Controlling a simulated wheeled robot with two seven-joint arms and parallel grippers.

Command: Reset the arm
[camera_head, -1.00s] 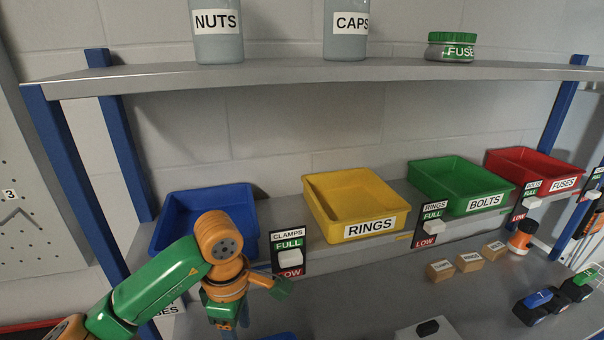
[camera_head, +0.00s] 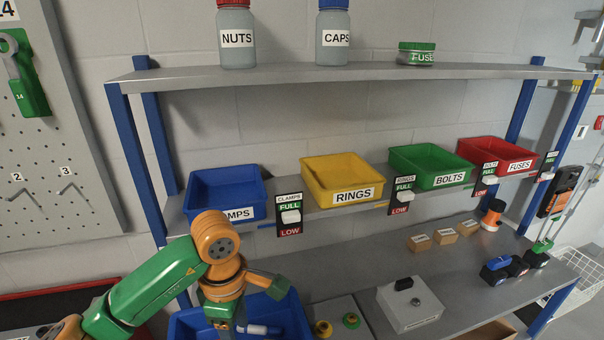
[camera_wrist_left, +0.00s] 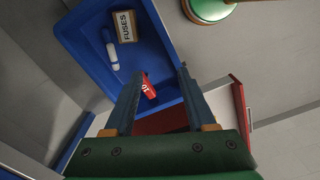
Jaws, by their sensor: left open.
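My left gripper (camera_head: 222,318) hangs at the end of my green and orange arm, at the lower left of the head view, over a blue bin (camera_head: 292,318). In the left wrist view its two fingers (camera_wrist_left: 161,72) are apart. A red item with white lettering (camera_wrist_left: 149,88) shows between and beyond them, partly covered by the left finger; I cannot tell whether it touches. The blue bin (camera_wrist_left: 88,72) also holds a small box marked FUSES (camera_wrist_left: 124,26) and a white tube (camera_wrist_left: 112,55). My right gripper is not in view.
A shelf rack carries a blue CLAMPS bin (camera_head: 250,188), yellow RINGS bin (camera_head: 327,204), green BOLTS bin (camera_head: 420,183) and red FUSES bin (camera_head: 500,155). A grey box (camera_head: 410,310) and small cartons (camera_head: 445,236) stand on the bench. A pegboard (camera_head: 70,130) is at left.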

